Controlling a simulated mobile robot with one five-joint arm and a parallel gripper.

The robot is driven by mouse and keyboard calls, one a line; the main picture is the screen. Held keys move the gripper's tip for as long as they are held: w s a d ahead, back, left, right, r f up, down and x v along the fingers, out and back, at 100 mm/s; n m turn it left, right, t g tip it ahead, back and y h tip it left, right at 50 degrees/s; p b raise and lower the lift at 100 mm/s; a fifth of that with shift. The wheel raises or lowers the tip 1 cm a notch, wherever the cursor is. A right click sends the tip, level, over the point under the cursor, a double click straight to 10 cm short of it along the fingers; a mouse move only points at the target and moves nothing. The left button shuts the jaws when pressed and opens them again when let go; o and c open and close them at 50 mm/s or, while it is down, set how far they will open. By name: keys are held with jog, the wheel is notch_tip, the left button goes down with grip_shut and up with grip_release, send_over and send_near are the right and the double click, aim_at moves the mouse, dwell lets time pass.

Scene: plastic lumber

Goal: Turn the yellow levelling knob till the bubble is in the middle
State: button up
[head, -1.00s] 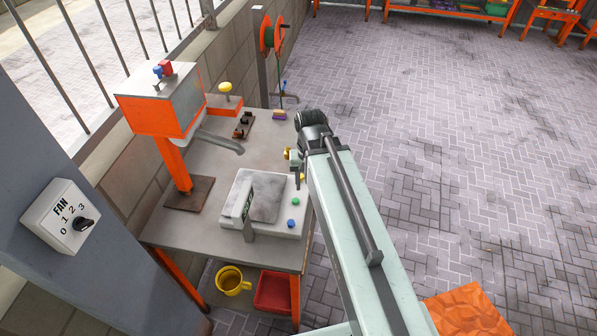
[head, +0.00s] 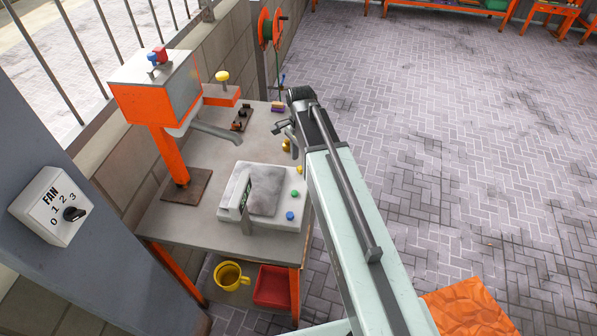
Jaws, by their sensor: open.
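My gripper (head: 282,128), small and dark at the end of my pale green arm, is open and empty above the right edge of the table. A small brass-yellow piece (head: 286,145) is just below it, apart from the jaws as far as I can tell. A yellow round knob (head: 222,76) stands on an orange bracket beside the orange-and-grey machine, well left of my gripper. A small yellow knob or button (head: 299,170) is at the right edge of the grey scale-like device (head: 228,205). I cannot tell which is the levelling knob. No bubble can be made out.
The grey table (head: 190,228) carries the orange machine (head: 160,95) and a dark block with knobs (head: 241,119). Green and blue buttons sit on the device. A yellow mug (head: 229,275) and a red bin (head: 272,287) are below. Open paving lies to the right.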

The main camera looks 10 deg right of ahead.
aim_at(300, 167)
notch_tip(300, 167, down, 3)
jog(key=shift+f+b, duration=0.15)
jog(key=shift+b, duration=0.85)
grip_shut()
jog(key=shift+a, duration=0.1)
